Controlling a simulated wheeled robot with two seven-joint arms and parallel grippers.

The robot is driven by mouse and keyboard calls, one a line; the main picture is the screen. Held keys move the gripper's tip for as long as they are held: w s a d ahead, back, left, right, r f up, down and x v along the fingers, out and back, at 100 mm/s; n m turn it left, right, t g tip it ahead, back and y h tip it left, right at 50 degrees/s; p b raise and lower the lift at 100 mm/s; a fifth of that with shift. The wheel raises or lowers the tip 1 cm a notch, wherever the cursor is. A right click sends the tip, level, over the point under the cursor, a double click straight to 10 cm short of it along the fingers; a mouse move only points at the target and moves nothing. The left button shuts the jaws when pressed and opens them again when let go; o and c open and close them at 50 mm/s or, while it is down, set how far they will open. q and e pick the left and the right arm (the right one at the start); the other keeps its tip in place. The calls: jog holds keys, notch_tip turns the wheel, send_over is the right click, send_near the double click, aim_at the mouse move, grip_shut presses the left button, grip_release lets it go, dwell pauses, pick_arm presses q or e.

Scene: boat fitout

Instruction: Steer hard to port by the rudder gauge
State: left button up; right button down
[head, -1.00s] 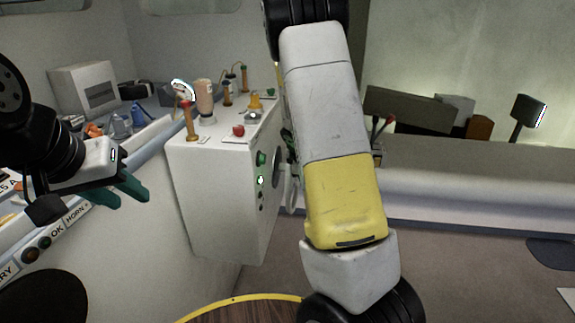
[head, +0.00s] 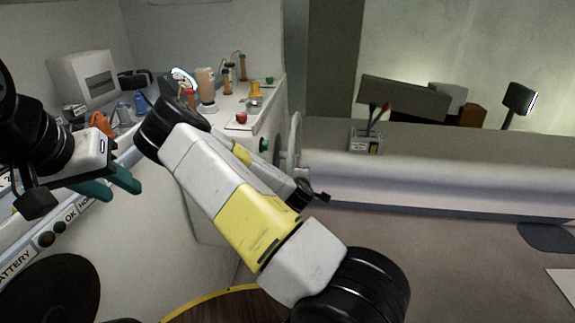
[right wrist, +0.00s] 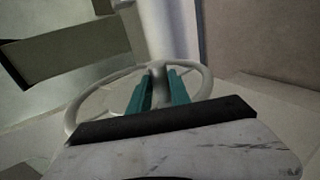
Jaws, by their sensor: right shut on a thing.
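The pale steering wheel (head: 296,136) is seen nearly edge-on at the right side of the white console, partly hidden by my right arm. In the right wrist view its rim (right wrist: 207,80) curves around my right gripper (right wrist: 158,82). The teal fingers are shut on a grey upright part of the wheel; I cannot tell whether it is a spoke or a knob. In the head view those fingers are hidden. A small white-faced dial (head: 183,75) stands behind the console; its reading is too small to tell. My left gripper (head: 112,184) is open and empty over the left panel.
The console top (head: 222,121) holds several bottles and levers and a red button (head: 241,118). A labelled panel (head: 42,240) runs along the left. A small holder (head: 366,140) with upright tools stands on the ledge right of the wheel. The floor at right is mostly clear.

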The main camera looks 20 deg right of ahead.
jog(key=shift+w+f+t+h, duration=0.1)
jog(key=shift+f+t+h, duration=0.5)
jog(key=shift+f+t, duration=0.85)
jog(key=shift+f+g, duration=0.35)
jog(key=shift+f, duration=0.05)
jog(key=c, duration=1.2)
grip_release()
jog(key=shift+w+d, duration=0.1)
jog(key=shift+w, duration=0.05)
jog(key=shift+r, duration=0.15)
